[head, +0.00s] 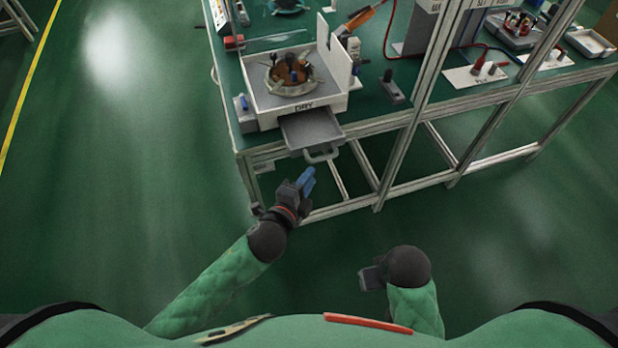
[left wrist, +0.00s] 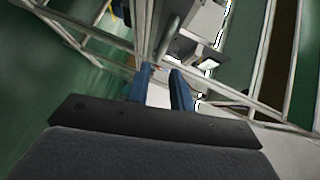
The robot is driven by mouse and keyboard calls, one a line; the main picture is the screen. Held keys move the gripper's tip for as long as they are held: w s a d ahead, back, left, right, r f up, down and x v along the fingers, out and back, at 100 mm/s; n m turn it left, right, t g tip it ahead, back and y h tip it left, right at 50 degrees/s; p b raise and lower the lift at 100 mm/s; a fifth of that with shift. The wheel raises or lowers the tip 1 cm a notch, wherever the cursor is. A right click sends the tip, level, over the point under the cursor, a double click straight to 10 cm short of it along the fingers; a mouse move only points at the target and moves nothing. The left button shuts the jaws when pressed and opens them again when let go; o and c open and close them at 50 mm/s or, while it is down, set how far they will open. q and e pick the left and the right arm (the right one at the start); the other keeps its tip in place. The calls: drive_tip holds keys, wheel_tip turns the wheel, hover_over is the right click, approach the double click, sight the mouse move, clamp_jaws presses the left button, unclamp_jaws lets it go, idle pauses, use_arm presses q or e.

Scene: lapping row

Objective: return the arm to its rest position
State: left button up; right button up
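My left gripper (head: 307,181) has blue fingers and is in front of the bench, just below and left of the handle of an open drawer. In the left wrist view its two blue fingers (left wrist: 160,88) stand apart with nothing between them. My right gripper (head: 371,278) shows in the head view as a dark block beside my right wrist, low and close to my body. Its fingers cannot be made out. No object shows in it.
The bench frame (head: 345,208) runs to the right. The green floor (head: 120,200) at the left is clear.

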idle(0.4)
use_arm(q)
drive_tip(key=s+a+f+n+g+y, duration=0.2)
drive_tip(key=a+f+n+g+y, duration=0.15)
drive_tip(key=a+n, duration=0.3)
drive_tip(key=s+a+f+n+g+y, duration=0.1)
drive_tip(key=a+f+n+g+y, duration=0.1)
drive_tip(key=a+n+g+y, duration=0.4)
drive_tip(key=s+a+f+n+g+h, duration=0.1)
drive_tip(key=s+f+n, duration=0.1)
drive_tip(key=s, duration=0.7)
drive_tip(key=s+a+f+n+g+h, duration=0.2)
drive_tip(key=s+n, duration=0.3)
drive_tip(key=s, duration=0.4)
drive_tip(key=shift+s+f, duration=0.3)
drive_tip(key=shift+f, duration=0.15)
drive_tip(key=shift+d, duration=0.1)
